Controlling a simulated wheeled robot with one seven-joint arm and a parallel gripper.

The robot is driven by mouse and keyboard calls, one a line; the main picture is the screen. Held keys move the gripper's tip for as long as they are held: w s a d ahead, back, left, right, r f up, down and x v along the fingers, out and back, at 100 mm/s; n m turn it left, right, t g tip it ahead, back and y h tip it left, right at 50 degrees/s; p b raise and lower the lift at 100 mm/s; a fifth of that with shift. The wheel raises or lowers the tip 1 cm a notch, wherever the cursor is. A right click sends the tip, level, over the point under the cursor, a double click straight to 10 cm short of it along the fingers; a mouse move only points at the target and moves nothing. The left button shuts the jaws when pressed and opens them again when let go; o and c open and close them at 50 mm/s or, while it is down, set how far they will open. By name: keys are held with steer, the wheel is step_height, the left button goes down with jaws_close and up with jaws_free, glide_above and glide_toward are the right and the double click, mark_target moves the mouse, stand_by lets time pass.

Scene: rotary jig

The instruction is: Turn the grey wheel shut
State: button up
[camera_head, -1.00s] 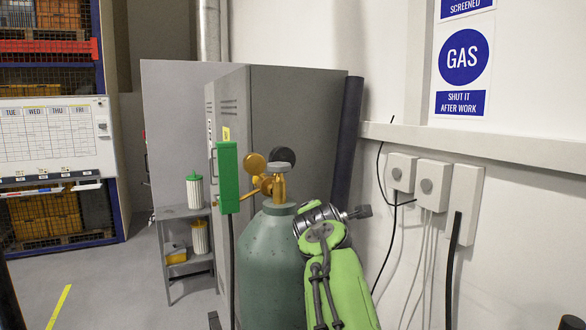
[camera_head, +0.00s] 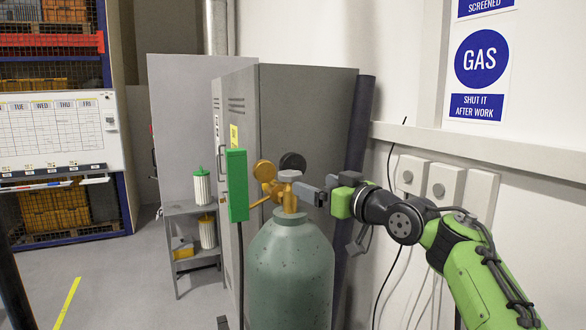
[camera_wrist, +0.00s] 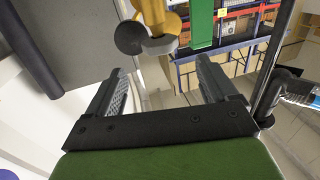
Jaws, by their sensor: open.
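The small grey wheel (camera_head: 289,175) sits on top of the brass valve (camera_head: 288,195) of a green gas cylinder (camera_head: 290,275). In the wrist view the grey wheel (camera_wrist: 161,45) shows just beyond my fingertips, across the gap between them. My gripper (camera_head: 314,189) is just right of the valve, at about its height, with its fingers pointing left. In the wrist view my gripper (camera_wrist: 160,72) is open, with nothing between the fingers. I cannot tell whether a finger touches the valve.
A gold gauge (camera_head: 264,171) and a dark gauge (camera_head: 293,162) stand close by the wheel. A green upright box (camera_head: 236,185) hangs left of them. A grey cabinet (camera_head: 300,110) is behind, a dark pipe (camera_head: 360,130) and wall boxes (camera_head: 445,183) to the right.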

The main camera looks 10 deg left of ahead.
mark_target(291, 173)
steer(key=p+x, duration=0.2)
steer(key=x, duration=0.1)
steer(key=p+x, duration=0.2)
steer(key=x, duration=0.1)
steer(key=p+x, duration=0.3)
steer(key=x, duration=0.1)
steer(key=shift+w+r, duration=0.15)
steer(key=shift+r, duration=0.2)
steer(key=shift+w+a+f, duration=0.1)
steer(key=shift+a+f, duration=0.05)
steer(key=shift+f, duration=0.1)
steer(key=c, duration=1)
steer(key=shift+o, duration=0.2)
steer(key=shift+t+h+b, duration=0.3)
steer(key=shift+b, duration=0.15)
